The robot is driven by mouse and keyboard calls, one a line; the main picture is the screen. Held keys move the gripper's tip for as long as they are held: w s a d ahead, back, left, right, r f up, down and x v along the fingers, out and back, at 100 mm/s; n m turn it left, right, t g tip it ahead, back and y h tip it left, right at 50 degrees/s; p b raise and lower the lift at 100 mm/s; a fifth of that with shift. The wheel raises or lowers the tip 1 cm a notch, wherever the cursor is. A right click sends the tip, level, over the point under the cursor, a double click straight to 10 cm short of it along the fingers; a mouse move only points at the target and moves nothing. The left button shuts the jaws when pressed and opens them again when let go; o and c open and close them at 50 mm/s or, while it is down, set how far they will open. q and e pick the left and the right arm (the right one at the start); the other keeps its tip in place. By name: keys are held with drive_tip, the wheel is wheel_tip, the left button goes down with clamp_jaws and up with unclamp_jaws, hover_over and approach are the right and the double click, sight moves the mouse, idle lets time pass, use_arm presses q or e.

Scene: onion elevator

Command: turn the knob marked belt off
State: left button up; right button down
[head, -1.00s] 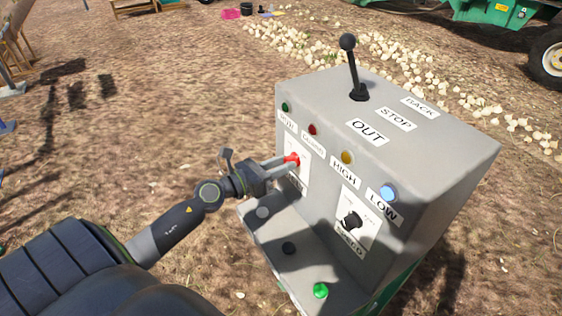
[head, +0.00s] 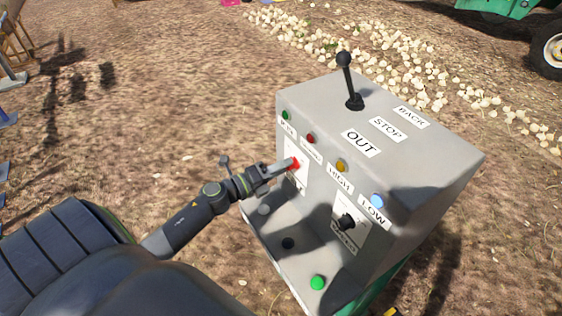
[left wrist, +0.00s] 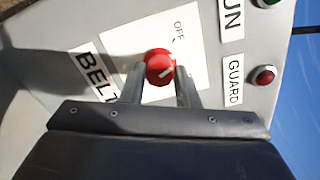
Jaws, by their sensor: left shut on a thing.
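The red belt knob (head: 295,163) sits on a white plate on the front face of the grey control box (head: 420,150). My left gripper (head: 290,166) reaches it from the left and is shut on it. In the left wrist view the red knob (left wrist: 160,67) is between the two fingertips (left wrist: 160,82). The knob has a short white pointer line. The word OFF (left wrist: 180,31) is printed above it on the plate, and the BELT label (left wrist: 93,72) is at its left. My right gripper is not in view.
A black speed knob (head: 345,222) is lower right on the same face. Small lamps run along the top edge. A black lever (head: 348,80) stands on top. A green button (head: 318,282) is on the lower ledge. Onions (head: 400,65) lie on the ground behind.

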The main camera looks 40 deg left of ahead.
use_arm(q)
drive_tip(key=shift+n+p, duration=1.4)
drive_tip(key=shift+n, duration=0.8)
drive_tip(key=o, duration=1)
drive_tip(key=shift+f, duration=0.1)
drive_tip(key=shift+b+v, duration=2.4)
drive_tip(key=shift+v, duration=6.3)
